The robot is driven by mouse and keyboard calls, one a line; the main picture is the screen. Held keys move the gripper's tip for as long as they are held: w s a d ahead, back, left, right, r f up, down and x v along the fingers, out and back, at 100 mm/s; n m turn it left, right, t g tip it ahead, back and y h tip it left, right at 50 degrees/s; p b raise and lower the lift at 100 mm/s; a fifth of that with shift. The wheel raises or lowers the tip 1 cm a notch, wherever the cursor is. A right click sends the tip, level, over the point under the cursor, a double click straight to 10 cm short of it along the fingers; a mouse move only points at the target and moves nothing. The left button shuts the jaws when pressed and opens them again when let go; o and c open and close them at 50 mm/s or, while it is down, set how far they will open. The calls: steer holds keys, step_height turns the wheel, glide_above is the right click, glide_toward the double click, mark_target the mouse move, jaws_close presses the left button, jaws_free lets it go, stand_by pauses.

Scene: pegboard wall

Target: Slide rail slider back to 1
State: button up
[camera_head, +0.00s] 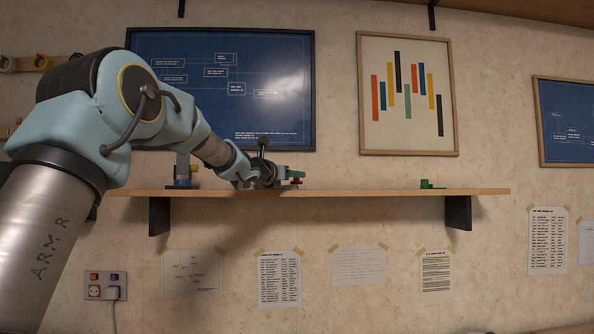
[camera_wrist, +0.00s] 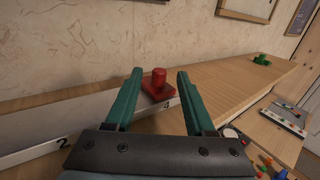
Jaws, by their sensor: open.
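The red rail slider (camera_wrist: 157,88) has a round upright knob and sits on the rail in the wrist view, just above the printed 4. The rail's pale front strip (camera_wrist: 100,127) runs from lower left to the middle, with a 2 at lower left; the mark 1 is not in view. My gripper (camera_wrist: 159,73) is open, with one green finger on each side of the slider, and I cannot tell whether either touches it. In the head view, red (camera_head: 297,180) shows at the end of my gripper (camera_head: 288,177), just above the shelf; my arm hides most of the rail.
The wooden shelf (camera_head: 370,192) is bare to the right up to a green object (camera_head: 430,185), also in the wrist view (camera_wrist: 262,60). A blue and grey object (camera_head: 183,176) stands left, beside my arm. The wall rises close behind. A panel (camera_wrist: 285,116) lies lower right.

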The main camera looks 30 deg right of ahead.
steer(key=shift+p+x, duration=0.55)
steer(key=shift+x, duration=1.1)
jaws_close()
